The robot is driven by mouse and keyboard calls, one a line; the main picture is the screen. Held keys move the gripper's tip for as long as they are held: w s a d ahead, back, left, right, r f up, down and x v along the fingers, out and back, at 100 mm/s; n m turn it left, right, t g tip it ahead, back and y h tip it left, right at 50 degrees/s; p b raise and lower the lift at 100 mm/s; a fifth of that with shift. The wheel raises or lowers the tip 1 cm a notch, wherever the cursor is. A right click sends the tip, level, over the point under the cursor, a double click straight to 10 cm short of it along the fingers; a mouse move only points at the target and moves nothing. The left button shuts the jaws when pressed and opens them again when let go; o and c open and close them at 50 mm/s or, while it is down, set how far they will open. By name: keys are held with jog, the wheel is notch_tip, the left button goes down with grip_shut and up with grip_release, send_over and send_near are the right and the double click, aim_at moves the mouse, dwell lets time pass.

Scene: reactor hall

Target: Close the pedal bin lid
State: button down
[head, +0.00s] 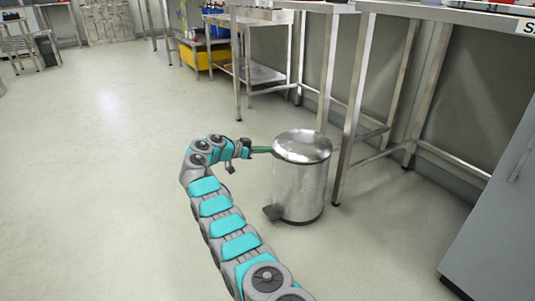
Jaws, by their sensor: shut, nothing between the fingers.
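The pedal bin (299,190) is a shiny metal cylinder standing on the floor right of centre in the head view. Its domed lid (303,145) lies level on the bin's top and looks closed. The pedal (272,213) sticks out low at the bin's left front. My gripper (268,150) is at the left edge of the lid, at about rim height, and is shut and empty. I cannot tell whether its tips touch the lid.
A steel table (345,130) stands just right of and behind the bin. A grey cabinet (500,220) is at the right edge. Further back are a lower steel shelf (262,73) and a yellow tub (205,55). The floor to the left is clear.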

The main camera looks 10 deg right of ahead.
jog(key=s+a+f+p, duration=0.1)
jog(key=s+a+f, duration=0.1)
jog(key=a+f, duration=0.3)
jog(key=s+d+r+n+g+y, duration=0.1)
jog(key=s+d+r+n+y, duration=0.15)
jog(key=r, duration=0.25)
jog(key=s+d+r+n+g+y, duration=0.1)
jog(key=d+r+n, duration=0.15)
jog(key=r, duration=0.35)
jog(key=s+d+r+n+g+y, duration=0.1)
jog(key=s+d+r+n+y, duration=0.15)
jog(key=s, duration=0.55)
jog(key=s+d+r+n+g+y, duration=0.1)
jog(key=s+r+n, duration=0.15)
jog(key=s, duration=0.65)
jog(key=s+a+f+n+g+y, duration=0.1)
jog(key=s+a+f+y, duration=0.1)
jog(key=s, duration=1.3)
jog(key=s+a+f+n+g+y, duration=0.1)
jog(key=s+a+n+y, duration=0.1)
jog(key=s, duration=1.3)
jog(key=s+a+f+n+g+y, duration=0.1)
jog(key=s+a+f+y, duration=0.15)
jog(key=s, duration=1.25)
notch_tip(320, 180, up, 15)
jog(key=p, duration=1.3)
jog(key=shift+d+f+p, duration=0.15)
jog(key=shift+f+p, duration=0.05)
jog(key=shift+p, duration=0.1)
jog(key=shift+d, duration=0.15)
